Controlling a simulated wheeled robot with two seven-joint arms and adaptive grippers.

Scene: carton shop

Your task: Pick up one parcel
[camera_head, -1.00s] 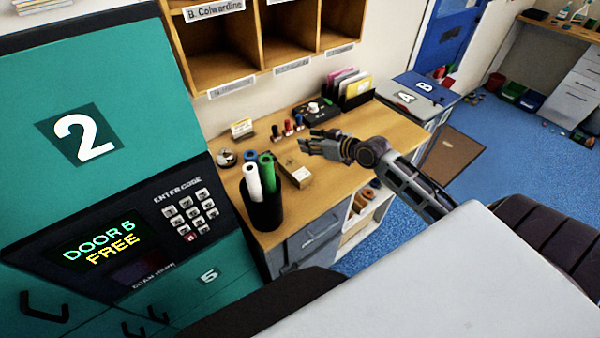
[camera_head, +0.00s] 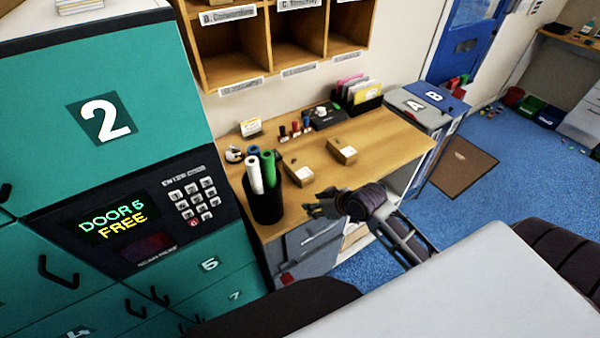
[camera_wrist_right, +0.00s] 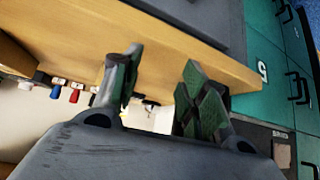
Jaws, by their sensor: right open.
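Two small brown cardboard parcels lie on the wooden desk (camera_head: 400,140) in the head view. One parcel (camera_head: 299,174) is nearer the pen cup, and the other parcel (camera_head: 342,151) is farther right. My right gripper (camera_head: 312,207) is at the desk's front edge, nearer to me than both parcels and apart from them. In the right wrist view its two fingers (camera_wrist_right: 157,80) stand apart with nothing held between them. I cannot make out a parcel in that view. My left gripper is not in view.
A black cup (camera_head: 265,204) with white and green rolls stands left of the parcels. Stamps (camera_head: 295,130), a black file holder (camera_head: 358,104) and cubbyholes (camera_head: 275,45) are behind. A teal locker (camera_head: 60,100) with a keypad is left. Bins A and B (camera_head: 425,105) are right.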

